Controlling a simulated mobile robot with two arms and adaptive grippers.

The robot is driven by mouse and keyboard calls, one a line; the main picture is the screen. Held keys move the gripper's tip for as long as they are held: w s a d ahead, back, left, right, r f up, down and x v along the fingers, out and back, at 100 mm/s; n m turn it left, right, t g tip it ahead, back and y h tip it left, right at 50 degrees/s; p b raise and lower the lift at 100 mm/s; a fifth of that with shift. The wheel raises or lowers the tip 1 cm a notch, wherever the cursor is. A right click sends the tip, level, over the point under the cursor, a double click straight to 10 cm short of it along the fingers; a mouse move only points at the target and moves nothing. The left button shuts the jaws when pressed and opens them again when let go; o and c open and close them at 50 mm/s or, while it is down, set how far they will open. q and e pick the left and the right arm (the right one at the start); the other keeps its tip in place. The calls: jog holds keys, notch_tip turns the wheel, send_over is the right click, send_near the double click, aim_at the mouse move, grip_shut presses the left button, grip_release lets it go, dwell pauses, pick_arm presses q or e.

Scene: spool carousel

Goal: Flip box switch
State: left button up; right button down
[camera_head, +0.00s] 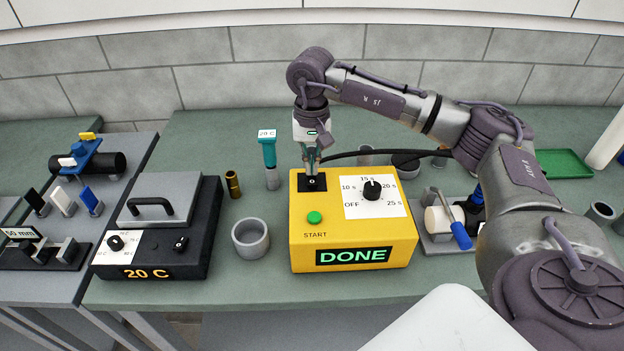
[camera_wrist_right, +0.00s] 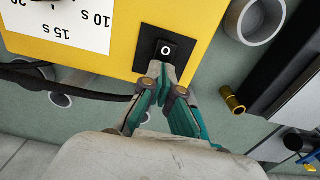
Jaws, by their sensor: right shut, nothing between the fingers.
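The yellow box (camera_head: 300,250) stands on the green bench and its display (camera_head: 353,256) reads DONE. A black rocker switch (camera_head: 312,182) marked 0 sits at its back left corner on top. It also shows in the right wrist view (camera_wrist_right: 164,50). A green START button (camera_head: 314,217) and a dial (camera_head: 372,190) are on the same top face. My right gripper (camera_head: 312,170) points down with its fingertips closed right at the switch. In the right wrist view its teal fingers (camera_wrist_right: 163,72) meet at the switch's edge; I cannot tell whether they touch it. My left gripper is not in view.
A black box reading 20 C (camera_head: 160,245) stands on the left, with a grey cup (camera_head: 250,238) between the boxes. A brass piece (camera_head: 233,184) and a teal-topped tool (camera_head: 269,160) stand behind. A black cable (camera_head: 385,153) runs behind the yellow box.

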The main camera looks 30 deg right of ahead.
jog(key=shift+s+f+b, duration=0.1)
jog(key=shift+f+b, duration=0.3)
jog(key=shift+f, duration=0.15)
jog(key=shift+r, duration=0.1)
jog(key=shift+r+p, duration=0.5)
jog(key=shift+r, duration=0.15)
jog(key=shift+r+p, duration=1.6)
jog(key=shift+r, duration=1.2)
jog(key=shift+f, duration=0.1)
